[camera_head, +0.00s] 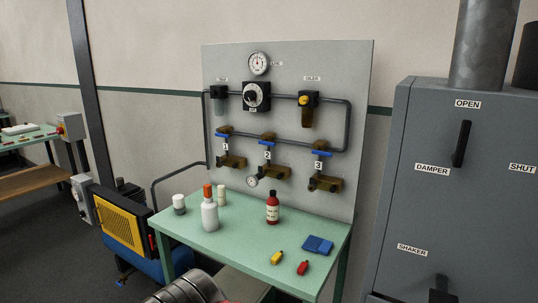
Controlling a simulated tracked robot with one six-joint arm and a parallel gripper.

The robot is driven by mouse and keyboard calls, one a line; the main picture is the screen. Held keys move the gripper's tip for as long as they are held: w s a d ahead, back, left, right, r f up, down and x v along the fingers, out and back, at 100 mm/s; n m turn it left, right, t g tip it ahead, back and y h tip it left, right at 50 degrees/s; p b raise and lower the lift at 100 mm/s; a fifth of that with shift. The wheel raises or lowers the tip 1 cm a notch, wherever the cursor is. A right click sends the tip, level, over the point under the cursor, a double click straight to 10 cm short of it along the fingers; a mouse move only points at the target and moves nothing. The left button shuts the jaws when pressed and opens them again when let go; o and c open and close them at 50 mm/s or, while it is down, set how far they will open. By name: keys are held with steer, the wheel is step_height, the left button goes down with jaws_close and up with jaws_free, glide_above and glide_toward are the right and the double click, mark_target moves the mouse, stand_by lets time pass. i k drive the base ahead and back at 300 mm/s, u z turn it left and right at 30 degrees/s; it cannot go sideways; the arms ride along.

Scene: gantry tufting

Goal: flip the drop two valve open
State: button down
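The drop two valve (268,137) is the middle of three brass valves on the grey wall panel, above the label "2". My gripper is not in view.
A green bench (185,232) stands below the panel with bottles, including a white one (209,213) and a dark red one (272,208), two small tubes and blue cloths (318,245). A grey cabinet (445,200) stands at right. A yellow-fronted machine (122,222) stands at left.

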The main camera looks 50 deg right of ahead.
mark_target(263, 141)
steer(key=u, duration=0.05)
steer(key=i, duration=1)
steer(key=z, duration=0.05)
